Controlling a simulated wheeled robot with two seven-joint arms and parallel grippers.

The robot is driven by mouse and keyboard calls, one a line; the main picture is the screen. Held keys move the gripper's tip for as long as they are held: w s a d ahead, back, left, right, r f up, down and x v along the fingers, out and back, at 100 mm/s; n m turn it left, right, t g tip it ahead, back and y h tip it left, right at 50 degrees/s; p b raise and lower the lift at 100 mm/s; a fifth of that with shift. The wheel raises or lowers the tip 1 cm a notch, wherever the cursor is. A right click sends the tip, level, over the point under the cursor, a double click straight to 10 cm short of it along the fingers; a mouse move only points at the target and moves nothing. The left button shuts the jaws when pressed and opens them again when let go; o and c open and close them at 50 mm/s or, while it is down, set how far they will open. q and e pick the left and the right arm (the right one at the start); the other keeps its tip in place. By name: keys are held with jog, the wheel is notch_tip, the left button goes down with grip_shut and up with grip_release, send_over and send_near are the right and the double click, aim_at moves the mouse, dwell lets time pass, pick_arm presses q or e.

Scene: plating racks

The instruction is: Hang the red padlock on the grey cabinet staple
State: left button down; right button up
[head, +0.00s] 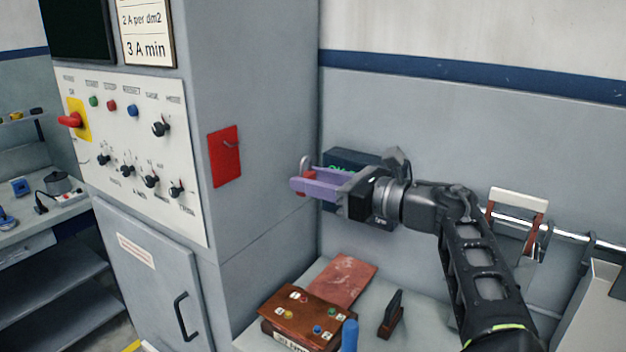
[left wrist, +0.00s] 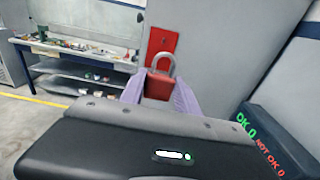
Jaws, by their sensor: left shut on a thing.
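My left gripper (head: 298,187) is shut on the red padlock (head: 309,176), with its purple fingers on both sides of the padlock's body. In the left wrist view the padlock (left wrist: 158,87) is upright between the fingertips, its grey shackle upward. The grey cabinet (head: 260,190) has a red plate (head: 225,168) on its side, with a small thin staple (head: 231,146) on it. The padlock is apart from the plate, to its right in the head view. In the left wrist view the plate (left wrist: 162,42) is behind the shackle, and the staple is hard to make out. My right gripper is out of view.
The cabinet front has a panel (head: 120,150) of knobs and buttons. Below my gripper are a brown button box (head: 308,312), a reddish plate (head: 345,280) and a dark stand (head: 392,318). A dark display box (head: 350,160) is behind my gripper. A rail (head: 570,235) runs at right.

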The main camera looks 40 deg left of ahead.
aim_at(311, 176)
pick_arm(q)
jog(key=shift+d, duration=0.1)
jog(key=shift+d+r, duration=0.2)
jog(key=shift+d, duration=0.5)
jog(key=shift+d+r, duration=0.2)
jog(key=shift+d, duration=0.5)
jog(key=shift+d, duration=0.1)
jog(key=shift+w+d, duration=0.1)
jog(key=shift+d, duration=1.8)
